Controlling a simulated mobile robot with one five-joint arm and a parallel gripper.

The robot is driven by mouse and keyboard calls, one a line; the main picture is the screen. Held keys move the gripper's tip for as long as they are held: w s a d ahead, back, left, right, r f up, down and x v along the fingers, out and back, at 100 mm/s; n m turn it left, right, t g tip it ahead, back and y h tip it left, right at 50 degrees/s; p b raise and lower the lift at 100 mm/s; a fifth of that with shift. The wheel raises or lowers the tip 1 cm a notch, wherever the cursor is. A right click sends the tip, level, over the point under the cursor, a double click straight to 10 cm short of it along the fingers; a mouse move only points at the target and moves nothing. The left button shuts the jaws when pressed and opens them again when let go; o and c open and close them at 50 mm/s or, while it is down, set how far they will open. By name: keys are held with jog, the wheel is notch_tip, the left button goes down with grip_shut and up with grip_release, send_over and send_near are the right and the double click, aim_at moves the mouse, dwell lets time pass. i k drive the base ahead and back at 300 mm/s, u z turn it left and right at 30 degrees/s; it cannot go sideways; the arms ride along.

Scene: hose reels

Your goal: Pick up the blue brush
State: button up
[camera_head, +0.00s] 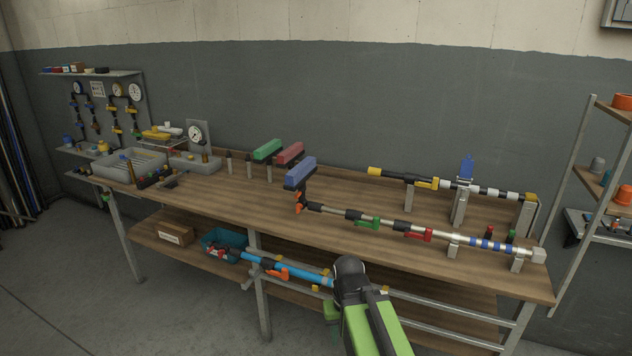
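The blue brush (300,172) is a block-shaped head at the left end of a long jointed pole (390,223) on the wooden workbench. The head is raised above the bench top and tilted. An orange part (299,204) sits just below it. The right part of the pole rests on small grey stands. My green and black arm rises from the bottom edge in front of the bench, its dark rounded end well below and right of the brush.
A second pole (400,177) lies on stands farther back.

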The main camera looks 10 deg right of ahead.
aim_at(296, 179)
jog(key=u, duration=0.2)
jog(key=i, duration=0.9)
jog(key=u, duration=0.65)
jog(key=k, duration=0.15)
jog(key=u, duration=2.75)
jog(key=k, duration=1)
jog(key=u, duration=1.75)
jog(key=k, duration=0.1)
jog(key=z, duration=3.1)
jog(key=i, duration=0.25)
jog(key=u, duration=0.1)
